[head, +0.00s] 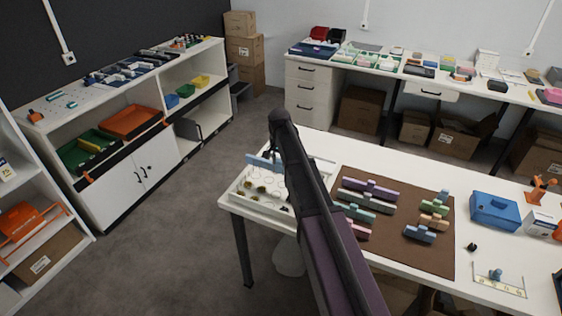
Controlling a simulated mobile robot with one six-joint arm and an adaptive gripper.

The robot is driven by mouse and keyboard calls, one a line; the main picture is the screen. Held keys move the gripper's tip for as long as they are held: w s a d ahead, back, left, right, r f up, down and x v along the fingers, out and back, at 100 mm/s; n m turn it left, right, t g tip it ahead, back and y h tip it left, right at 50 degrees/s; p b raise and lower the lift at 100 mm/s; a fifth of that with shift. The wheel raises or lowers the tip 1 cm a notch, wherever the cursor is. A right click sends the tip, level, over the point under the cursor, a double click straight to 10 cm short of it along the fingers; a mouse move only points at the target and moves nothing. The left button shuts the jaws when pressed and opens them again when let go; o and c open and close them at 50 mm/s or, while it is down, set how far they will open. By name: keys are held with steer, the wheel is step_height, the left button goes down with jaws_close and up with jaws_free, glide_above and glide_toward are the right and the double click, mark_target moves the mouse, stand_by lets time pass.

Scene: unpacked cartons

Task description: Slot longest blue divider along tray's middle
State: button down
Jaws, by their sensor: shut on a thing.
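The tray (239,202) is white and shallow, with several small round and dark items in it, at the left end of the white table. A long blue divider (259,161) shows at the tray's far side, seemingly raised above it; my arm hides its right part. My gripper (276,158) is at the divider, mostly hidden behind my own arm, and is shut on it. Whether the divider touches the tray cannot be told. Other dividers lie on a brown mat (398,220), among them a purple one (371,187) and a short blue one (419,234).
A blue box (494,210), an orange object (540,189) and a small dark knob (472,246) stand right of the mat. A clear-edged holder (499,283) lies at the front right. My arm crosses the table between tray and mat.

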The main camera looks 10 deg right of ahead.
mark_target(279, 173)
steer(key=shift+f+b, duration=1.4)
steer(key=shift+f, duration=0.3)
steer(key=shift+f, duration=0.15)
steer(key=shift+f+b, duration=0.6)
steer(key=shift+b, duration=0.2)
steer(key=shift+f+b, duration=0.35)
steer(key=shift+f+b, duration=1.95)
steer(key=shift+c, duration=1.3)
jaws_free()
steer(key=shift+r, duration=0.1)
